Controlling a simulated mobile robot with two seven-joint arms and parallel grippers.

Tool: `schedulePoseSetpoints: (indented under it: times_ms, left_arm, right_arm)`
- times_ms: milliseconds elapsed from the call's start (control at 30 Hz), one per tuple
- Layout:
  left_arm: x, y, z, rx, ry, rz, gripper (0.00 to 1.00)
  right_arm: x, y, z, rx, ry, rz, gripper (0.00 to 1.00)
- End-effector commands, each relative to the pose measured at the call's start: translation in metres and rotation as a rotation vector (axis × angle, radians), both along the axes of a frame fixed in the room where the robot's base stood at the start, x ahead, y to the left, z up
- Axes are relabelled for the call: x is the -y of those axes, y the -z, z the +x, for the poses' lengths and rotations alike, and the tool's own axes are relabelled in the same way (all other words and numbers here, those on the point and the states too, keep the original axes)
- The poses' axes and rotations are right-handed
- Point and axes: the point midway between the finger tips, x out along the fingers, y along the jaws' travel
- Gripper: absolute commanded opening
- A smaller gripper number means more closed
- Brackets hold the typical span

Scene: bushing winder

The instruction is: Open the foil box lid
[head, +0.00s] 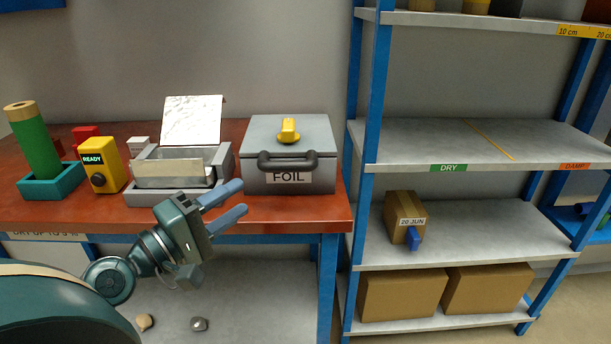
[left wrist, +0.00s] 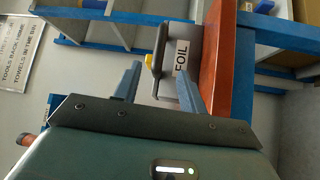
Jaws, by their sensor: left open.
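The foil box (head: 258,184) is a grey box labelled FOIL on the right end of the red-brown bench. Its lid (head: 262,130) is down, with a yellow knob-like piece (head: 288,130) on top. A dark bar handle (head: 288,161) runs across the upper front. My left gripper (head: 243,197) is open and empty, in front of and left of the box, apart from the handle. In the left wrist view, the handle (left wrist: 158,60) and FOIL label (left wrist: 181,62) show sideways beyond the open fingers. My right gripper is not in view.
A yellow READY unit (head: 104,166) and a green cylinder (head: 36,145) in a teal holder stand farther left. Blue-framed shelves (head: 372,130) rise just right of the bench (head: 310,209).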

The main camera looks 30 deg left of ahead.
Motion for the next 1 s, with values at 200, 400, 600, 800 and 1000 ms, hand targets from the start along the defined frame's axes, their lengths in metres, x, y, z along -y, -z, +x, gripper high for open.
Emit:
schedulePoseSetpoints:
  times_ms: [200,400,600,800,1000]
  left_arm:
    - [0.007,-0.009,0.031,0.003,0.001,-0.002,0.41]
    - [0.018,-0.014,0.072,0.002,0.001,-0.003,0.41]
    - [0.026,-0.016,0.105,0.000,0.001,-0.001,0.41]
    - [0.030,-0.016,0.122,-0.001,-0.001,0.002,0.41]
    - [0.031,-0.016,0.124,-0.003,-0.001,0.003,0.41]
  right_arm:
    - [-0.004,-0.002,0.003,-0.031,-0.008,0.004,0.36]
    - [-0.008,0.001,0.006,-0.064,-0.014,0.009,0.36]
    - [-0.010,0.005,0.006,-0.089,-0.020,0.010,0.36]
    - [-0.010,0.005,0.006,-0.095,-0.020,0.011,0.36]
    - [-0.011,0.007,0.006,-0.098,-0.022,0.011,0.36]
